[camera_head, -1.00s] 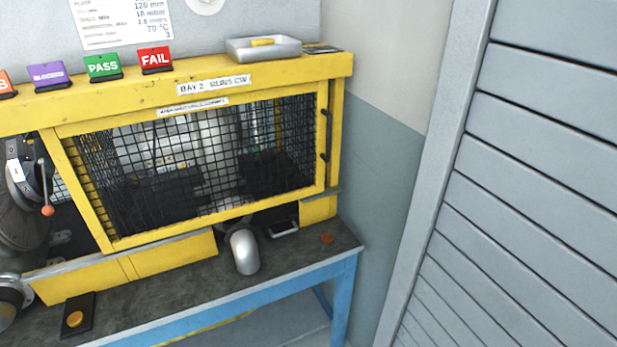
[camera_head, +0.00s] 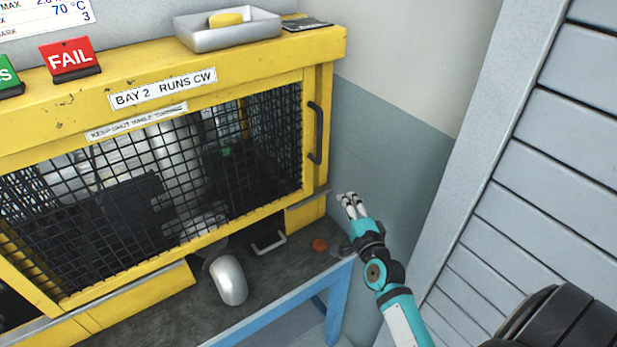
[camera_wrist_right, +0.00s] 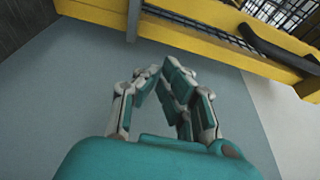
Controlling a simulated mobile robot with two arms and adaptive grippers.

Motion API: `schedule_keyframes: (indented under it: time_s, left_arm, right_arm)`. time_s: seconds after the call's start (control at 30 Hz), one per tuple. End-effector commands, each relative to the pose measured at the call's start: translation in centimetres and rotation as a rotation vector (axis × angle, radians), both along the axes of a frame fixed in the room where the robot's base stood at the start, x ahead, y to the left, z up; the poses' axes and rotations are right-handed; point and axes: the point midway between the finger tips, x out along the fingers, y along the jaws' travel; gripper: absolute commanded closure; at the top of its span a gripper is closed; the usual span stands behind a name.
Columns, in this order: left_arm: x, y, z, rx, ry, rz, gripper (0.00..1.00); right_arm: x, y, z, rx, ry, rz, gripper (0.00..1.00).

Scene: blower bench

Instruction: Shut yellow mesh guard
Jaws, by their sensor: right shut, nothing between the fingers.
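The yellow mesh guard (camera_head: 160,265), a yellow frame around black wire mesh, spans the front of the yellow housing in the head view. Its dark upright handle (camera_head: 319,133) is at the right edge; the handle also shows at the upper right of the wrist view (camera_wrist_right: 272,48). I cannot tell from these frames whether the guard is fully shut. My right gripper (camera_head: 349,200) is shut and empty, below and right of the handle and apart from it. Its fingertips also show in the wrist view (camera_wrist_right: 164,70). My left gripper is out of view.
A grey tray with a yellow item (camera_head: 228,32) stands on the housing top, beside a red FAIL sign (camera_head: 70,59). A grey slatted panel (camera_head: 540,180) borders the right.

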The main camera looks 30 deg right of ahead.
Motion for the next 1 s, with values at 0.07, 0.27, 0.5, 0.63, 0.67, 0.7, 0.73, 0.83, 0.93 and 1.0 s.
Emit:
schedule_keyframes:
  time_s: [0.07, 0.27, 0.5, 0.63, 0.67, 0.7, 0.73, 0.83, 0.93, 1.0]
  left_arm:
    - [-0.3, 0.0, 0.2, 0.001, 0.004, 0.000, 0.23]
    - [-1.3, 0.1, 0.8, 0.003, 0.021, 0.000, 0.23]
    - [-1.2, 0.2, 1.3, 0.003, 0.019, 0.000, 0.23]
    - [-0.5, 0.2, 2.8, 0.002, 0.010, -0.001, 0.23]
    - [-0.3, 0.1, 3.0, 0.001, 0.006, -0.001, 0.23]
    - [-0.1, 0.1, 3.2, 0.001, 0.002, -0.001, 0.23]
    - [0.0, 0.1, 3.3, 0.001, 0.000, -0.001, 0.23]
    - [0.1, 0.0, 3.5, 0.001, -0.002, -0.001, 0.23]
    - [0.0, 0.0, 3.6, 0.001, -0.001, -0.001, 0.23]
    - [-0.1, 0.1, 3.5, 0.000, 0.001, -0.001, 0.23]
  right_arm:
    - [0.8, -0.3, 0.2, 0.001, -0.002, 0.000, 1.00]
    - [4.4, -1.2, 0.3, -0.002, -0.001, 0.001, 1.00]
    - [9.3, -2.5, 0.1, -0.005, 0.001, 0.001, 1.00]
    - [9.3, -0.5, 0.3, 0.000, 0.004, 0.002, 1.00]
    - [9.2, -0.2, 0.3, 0.000, 0.003, 0.001, 1.00]
    - [9.2, 0.3, 0.2, 0.000, 0.003, 0.001, 1.00]
    - [9.2, 0.6, 0.2, 0.000, 0.003, 0.001, 1.00]
    - [9.1, 1.2, 0.0, -0.003, 0.003, 0.001, 1.00]
    - [9.1, 1.5, -0.1, -0.004, 0.003, 0.001, 1.00]
    - [9.1, 1.6, -0.1, -0.004, 0.003, 0.001, 1.00]
